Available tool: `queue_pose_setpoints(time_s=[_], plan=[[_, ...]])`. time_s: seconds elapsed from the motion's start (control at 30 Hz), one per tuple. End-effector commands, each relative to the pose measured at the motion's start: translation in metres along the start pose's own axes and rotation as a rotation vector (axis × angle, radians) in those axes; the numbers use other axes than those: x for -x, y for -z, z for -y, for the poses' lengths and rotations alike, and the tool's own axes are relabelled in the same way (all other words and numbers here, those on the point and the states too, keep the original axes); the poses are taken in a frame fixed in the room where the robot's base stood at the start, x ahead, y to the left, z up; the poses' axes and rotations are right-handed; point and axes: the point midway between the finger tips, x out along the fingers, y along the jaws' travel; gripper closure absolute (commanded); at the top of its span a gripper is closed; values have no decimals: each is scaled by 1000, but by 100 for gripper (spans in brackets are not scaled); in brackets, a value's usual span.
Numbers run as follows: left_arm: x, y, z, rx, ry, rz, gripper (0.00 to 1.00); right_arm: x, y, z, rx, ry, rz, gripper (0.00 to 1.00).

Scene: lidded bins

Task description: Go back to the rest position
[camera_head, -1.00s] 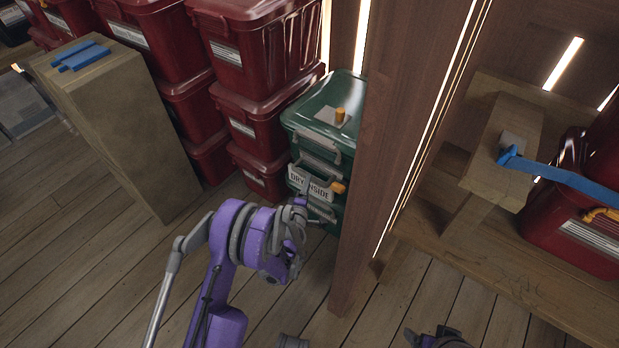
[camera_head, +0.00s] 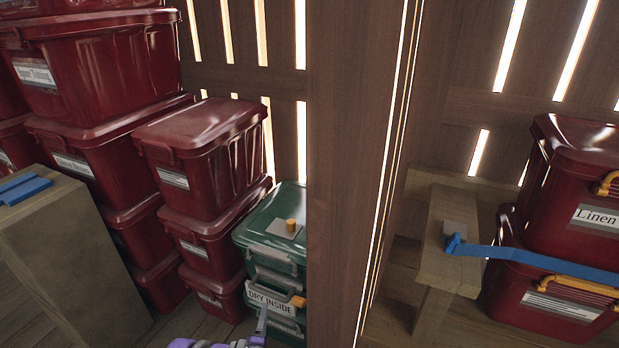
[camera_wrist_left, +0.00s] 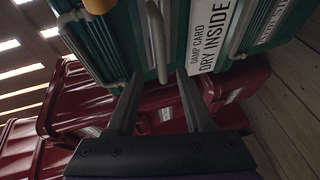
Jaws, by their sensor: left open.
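My left gripper (camera_head: 261,326) shows only in part at the bottom edge of the head view, in front of the green bin (camera_head: 262,226). In the left wrist view its two dark fingers (camera_wrist_left: 159,76) are spread apart with nothing between them. The fingertips point at the green bin (camera_wrist_left: 120,35) and a grey latch bar; I cannot tell whether they touch. A white card (camera_head: 270,302) reading "DRY INSIDE" is on the bin's front, and the card (camera_wrist_left: 212,38) lies right of the fingers in the wrist view. My right gripper is not in view.
Stacked red bins (camera_head: 205,160) stand left of the green bin. A wooden post (camera_head: 345,150) rises close on its right. A wooden block (camera_head: 60,250) with blue pieces is at left. A blue strap (camera_head: 540,262) crosses red bins at right.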

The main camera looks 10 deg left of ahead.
Motion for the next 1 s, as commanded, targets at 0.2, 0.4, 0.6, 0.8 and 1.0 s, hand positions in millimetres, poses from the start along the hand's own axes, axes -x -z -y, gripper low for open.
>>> queue_pose_setpoints(time_s=[0.2, 0.4, 0.6, 0.8, 1.0], plan=[[8, -14, -36, -136, 53, 79, 48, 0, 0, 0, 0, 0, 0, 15], [42, -32, -84, -393, 157, 225, 48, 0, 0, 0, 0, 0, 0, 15], [98, -41, -112, -649, 267, 372, 48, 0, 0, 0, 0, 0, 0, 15], [173, -37, -121, -899, 386, 519, 48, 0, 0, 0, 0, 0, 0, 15], [254, -23, -112, -1126, 511, 664, 48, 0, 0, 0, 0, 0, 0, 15]])
